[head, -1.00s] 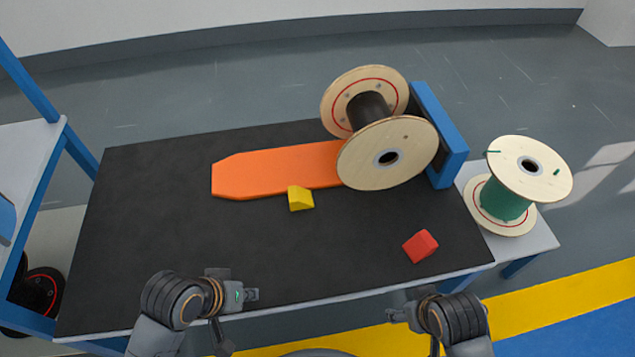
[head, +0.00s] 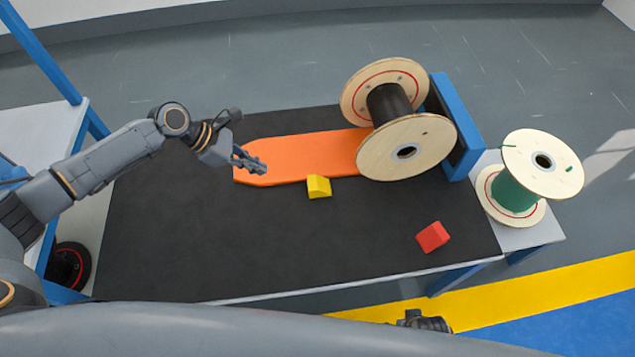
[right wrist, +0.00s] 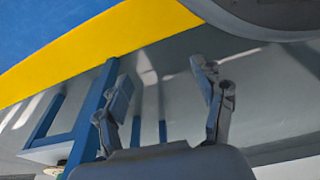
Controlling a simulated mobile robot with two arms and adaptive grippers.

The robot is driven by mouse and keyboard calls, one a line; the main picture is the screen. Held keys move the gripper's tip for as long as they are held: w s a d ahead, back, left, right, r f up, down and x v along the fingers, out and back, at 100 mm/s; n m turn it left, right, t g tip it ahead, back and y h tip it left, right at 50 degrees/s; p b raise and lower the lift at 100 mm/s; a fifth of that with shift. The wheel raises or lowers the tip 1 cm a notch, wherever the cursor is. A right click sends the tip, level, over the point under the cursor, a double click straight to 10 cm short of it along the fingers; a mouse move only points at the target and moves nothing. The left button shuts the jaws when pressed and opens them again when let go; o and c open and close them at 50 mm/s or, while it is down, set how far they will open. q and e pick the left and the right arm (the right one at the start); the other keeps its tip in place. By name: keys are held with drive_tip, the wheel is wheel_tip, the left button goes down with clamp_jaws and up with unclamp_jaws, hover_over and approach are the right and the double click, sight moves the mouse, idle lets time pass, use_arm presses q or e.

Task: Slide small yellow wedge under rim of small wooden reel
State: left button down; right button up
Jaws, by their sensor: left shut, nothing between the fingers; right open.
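The small yellow wedge (head: 319,186) lies on the black mat against the near edge of the orange board. The wooden reel with black cable (head: 403,148) lies on its rims at the board's right end, right of the wedge and apart from it. My left gripper (head: 262,166) is shut and empty, above the board's left end, left of the wedge. My right gripper is mostly out of the head view; only part of its arm shows at the bottom edge. In the right wrist view the right gripper (right wrist: 165,85) is open, with nothing between its fingers.
A red wedge (head: 433,237) lies on the black mat (head: 200,240) near the front right. A blue stop (head: 457,125) stands right of the reel. A reel with green cable (head: 516,190) stands upright on the side table. The mat's front middle is clear.

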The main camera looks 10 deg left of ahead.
use_arm(q)
drive_tip(key=b+x, duration=0.5)
drive_tip(key=b, duration=0.1)
drive_tip(key=shift+d+f, duration=0.15)
drive_tip(key=shift+f, duration=0.05)
drive_tip(key=b+x, duration=0.3)
drive_tip(key=b, duration=0.1)
drive_tip(key=shift+f, duration=0.25)
drive_tip(key=shift+w+d+f+p, duration=0.15)
drive_tip(key=shift+d+p, duration=0.3)
drive_tip(key=shift+p, duration=0.55)
drive_tip(key=shift+d+f, duration=0.2)
drive_tip(key=shift+d, duration=0.05)
drive_tip(key=shift+p+x, duration=0.3)
drive_tip(key=shift+x, duration=0.5)
use_arm(e)
wheel_tip(320, 180, up, 21)
drive_tip(key=w+t, duration=0.1)
drive_tip(key=w, duration=0.1)
drive_tip(key=shift+w+f, duration=0.2)
